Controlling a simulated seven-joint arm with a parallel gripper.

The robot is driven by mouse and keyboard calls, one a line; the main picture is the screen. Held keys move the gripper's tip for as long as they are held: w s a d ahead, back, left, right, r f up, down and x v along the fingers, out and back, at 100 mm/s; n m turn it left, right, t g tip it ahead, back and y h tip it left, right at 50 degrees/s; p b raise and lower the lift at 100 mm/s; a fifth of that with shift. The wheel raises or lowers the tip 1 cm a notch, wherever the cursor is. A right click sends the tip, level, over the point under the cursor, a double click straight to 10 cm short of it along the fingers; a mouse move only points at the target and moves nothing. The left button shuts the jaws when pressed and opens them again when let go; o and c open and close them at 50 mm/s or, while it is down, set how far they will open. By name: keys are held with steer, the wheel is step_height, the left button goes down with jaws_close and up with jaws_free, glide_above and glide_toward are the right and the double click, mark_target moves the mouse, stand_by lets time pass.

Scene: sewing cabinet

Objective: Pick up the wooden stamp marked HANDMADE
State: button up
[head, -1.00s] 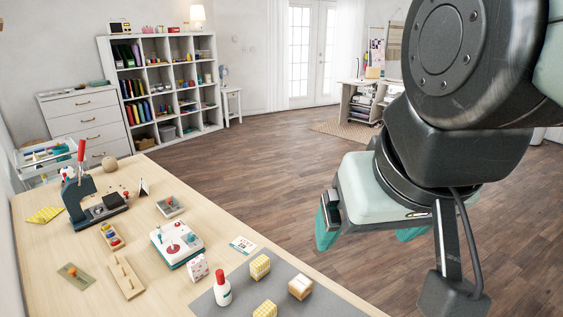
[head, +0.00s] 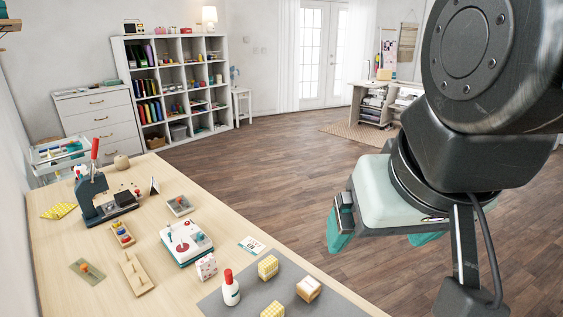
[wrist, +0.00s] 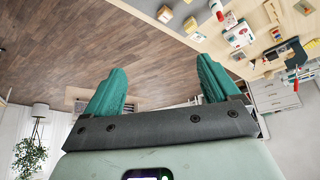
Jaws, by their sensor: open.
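A small wooden block with a pale top (head: 308,288) sits on the grey mat at the table's front right. It may be the stamp, but no HANDMADE lettering is readable on it. My gripper (head: 385,238) is open and empty, with teal fingers spread apart. It hangs in the air over the floor, to the right of the table and apart from everything on it. In the wrist view the open fingers (wrist: 160,72) have nothing between them, and the tabletop items show small at the upper right.
A white box with red knobs (head: 186,243), a press (head: 98,195) and wooden pieces (head: 135,273) occupy the table. Open floor lies right of the table.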

steer(key=shift+c, duration=0.6)
steer(key=shift+f, duration=0.1)
